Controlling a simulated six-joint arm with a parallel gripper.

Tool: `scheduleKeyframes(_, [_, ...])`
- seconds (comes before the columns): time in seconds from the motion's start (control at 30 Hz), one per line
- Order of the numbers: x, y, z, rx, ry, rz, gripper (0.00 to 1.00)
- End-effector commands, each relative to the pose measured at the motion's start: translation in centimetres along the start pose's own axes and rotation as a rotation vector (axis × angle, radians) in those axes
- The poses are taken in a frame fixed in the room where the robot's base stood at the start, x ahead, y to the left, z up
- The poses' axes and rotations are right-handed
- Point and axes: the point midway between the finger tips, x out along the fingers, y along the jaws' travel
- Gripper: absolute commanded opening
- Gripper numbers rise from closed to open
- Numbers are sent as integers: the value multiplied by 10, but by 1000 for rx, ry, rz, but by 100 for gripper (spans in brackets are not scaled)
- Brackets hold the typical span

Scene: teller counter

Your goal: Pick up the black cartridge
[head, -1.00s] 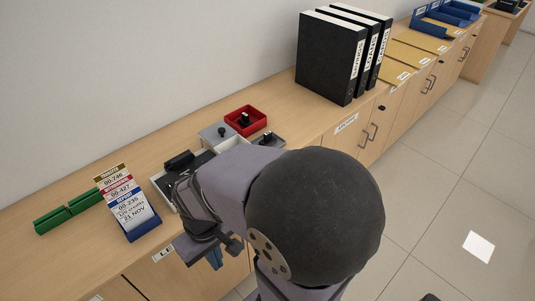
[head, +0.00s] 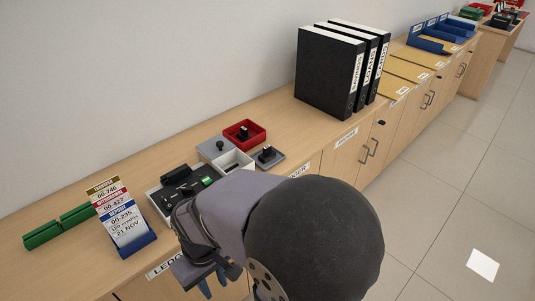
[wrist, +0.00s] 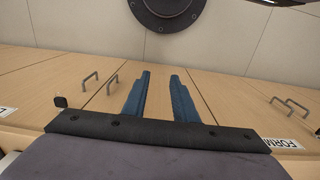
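A black block that looks like the black cartridge (head: 174,173) lies at the back of a grey tray (head: 155,198) on the counter in the head view. Other dark pieces lie in the tray, one with a green patch (head: 207,181). My arm covers the tray's front right part. My gripper (head: 212,286) is in front of the counter, below its top and apart from the tray. In the wrist view, its two blue fingers (wrist: 160,76) stand apart with nothing between them. The cartridge does not show in the wrist view.
A card stand (head: 138,245) and two green blocks (head: 77,214) are left of the tray. Black binders (head: 325,75) stand further right. Cabinet doors (wrist: 60,85) face my gripper.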

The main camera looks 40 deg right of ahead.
Motion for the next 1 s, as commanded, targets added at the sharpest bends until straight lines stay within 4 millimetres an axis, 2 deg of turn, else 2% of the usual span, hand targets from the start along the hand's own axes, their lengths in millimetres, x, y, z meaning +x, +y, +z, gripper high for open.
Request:
scheduleKeyframes(0.37, [-2,1,-3,9,4,2,33])
scheduleKeyframes(0.47, [-11,6,-16,46,17,10,33])
scheduleKeyframes(0.57, [-29,19,-41,121,45,28,33])
scheduleKeyframes(0.67, [-54,40,-77,242,86,54,33])
scheduleKeyframes(0.8, [-89,86,-131,475,138,101,33])
scheduleKeyframes(1.0, [-118,157,-184,791,194,161,33])
